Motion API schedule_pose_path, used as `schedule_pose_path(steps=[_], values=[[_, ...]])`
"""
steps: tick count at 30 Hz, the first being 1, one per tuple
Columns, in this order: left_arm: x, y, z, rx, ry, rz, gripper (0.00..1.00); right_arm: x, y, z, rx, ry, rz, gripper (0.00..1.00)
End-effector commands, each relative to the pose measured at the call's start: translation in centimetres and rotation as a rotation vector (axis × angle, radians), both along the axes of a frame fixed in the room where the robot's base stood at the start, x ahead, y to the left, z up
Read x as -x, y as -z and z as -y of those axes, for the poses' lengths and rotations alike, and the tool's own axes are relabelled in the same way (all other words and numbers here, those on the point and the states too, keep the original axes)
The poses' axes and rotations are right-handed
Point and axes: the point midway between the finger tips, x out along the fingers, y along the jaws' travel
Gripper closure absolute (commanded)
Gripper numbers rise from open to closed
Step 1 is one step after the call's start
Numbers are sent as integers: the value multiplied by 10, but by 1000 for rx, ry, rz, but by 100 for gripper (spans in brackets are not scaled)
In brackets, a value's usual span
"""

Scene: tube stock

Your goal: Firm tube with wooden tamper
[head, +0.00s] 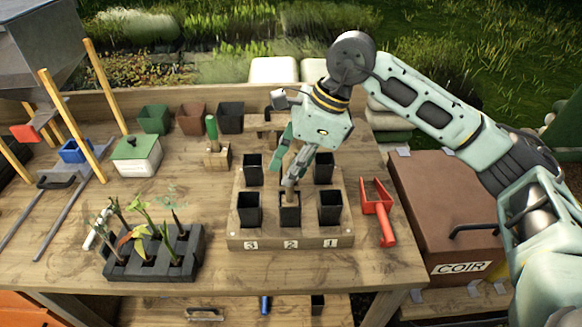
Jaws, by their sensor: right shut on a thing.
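My right gripper (292,172) is over the middle of the wooden tube rack (332,238) and shut on the wooden tamper (289,196). The tamper is a pale rod pointing down, with its lower end at the mouth of the black front-middle tube (290,215), behind the label 2. Whether it touches soil inside cannot be seen. Black tubes also stand at label 3 (248,211) and label 1 (330,208), with more in the back row, partly hidden by my gripper. My left gripper is not in view.
A dark tray of seedlings (148,264) stands front left. A green-handled tool in a wooden block (213,158) and several pots are behind. The brown COIR bin (440,215) is beyond the table's right edge.

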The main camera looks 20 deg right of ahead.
Motion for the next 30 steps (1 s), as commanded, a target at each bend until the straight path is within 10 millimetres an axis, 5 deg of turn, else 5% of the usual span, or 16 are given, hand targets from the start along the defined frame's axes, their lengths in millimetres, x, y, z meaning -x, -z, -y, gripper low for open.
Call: schedule_pose_path(steps=[30], values=[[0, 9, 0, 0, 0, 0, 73, 0, 5, 0, 0, -1, 0, 100]])
